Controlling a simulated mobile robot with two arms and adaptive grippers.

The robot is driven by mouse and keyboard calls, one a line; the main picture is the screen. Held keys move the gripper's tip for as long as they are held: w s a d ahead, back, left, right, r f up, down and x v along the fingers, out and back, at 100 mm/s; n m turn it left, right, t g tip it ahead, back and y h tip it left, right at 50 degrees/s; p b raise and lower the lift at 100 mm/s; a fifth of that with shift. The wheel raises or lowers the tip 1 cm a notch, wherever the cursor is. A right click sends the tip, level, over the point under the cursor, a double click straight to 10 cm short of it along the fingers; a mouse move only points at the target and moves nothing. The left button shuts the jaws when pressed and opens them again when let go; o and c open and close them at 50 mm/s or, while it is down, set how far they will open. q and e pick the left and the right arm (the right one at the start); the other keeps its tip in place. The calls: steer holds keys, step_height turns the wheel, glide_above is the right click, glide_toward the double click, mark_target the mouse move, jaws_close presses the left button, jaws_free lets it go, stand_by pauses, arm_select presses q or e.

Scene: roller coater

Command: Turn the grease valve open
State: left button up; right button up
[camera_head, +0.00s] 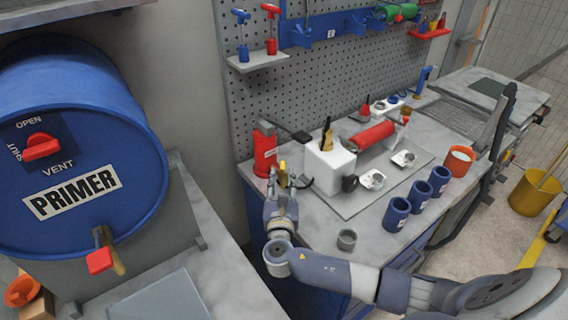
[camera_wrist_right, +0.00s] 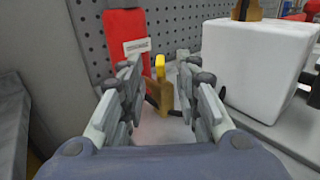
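A red canister (camera_head: 265,150) with a dark lever on top stands on the far left of the bench, and also shows in the right wrist view (camera_wrist_right: 122,40) with a white label too small to read. A small brass fitting (camera_wrist_right: 161,95) with a yellow top, which looks like the grease valve, stands in front of it; the yellow top also shows in the head view (camera_head: 282,165). My right gripper (camera_wrist_right: 160,82) is open, its fingers on either side of the fitting with visible gaps. It also shows in the head view (camera_head: 283,186). My left gripper is not in view.
A white block (camera_head: 329,165) stands close to the right of my gripper, beside a red roller (camera_head: 372,135). A blue primer drum (camera_head: 75,140) is at left. A pegboard (camera_head: 330,75) rises behind.

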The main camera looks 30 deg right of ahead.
mark_target(283, 169)
steer(key=x, duration=0.7)
steer(key=shift+f+p, duration=0.1)
steer(key=shift+p, duration=0.3)
jaws_close()
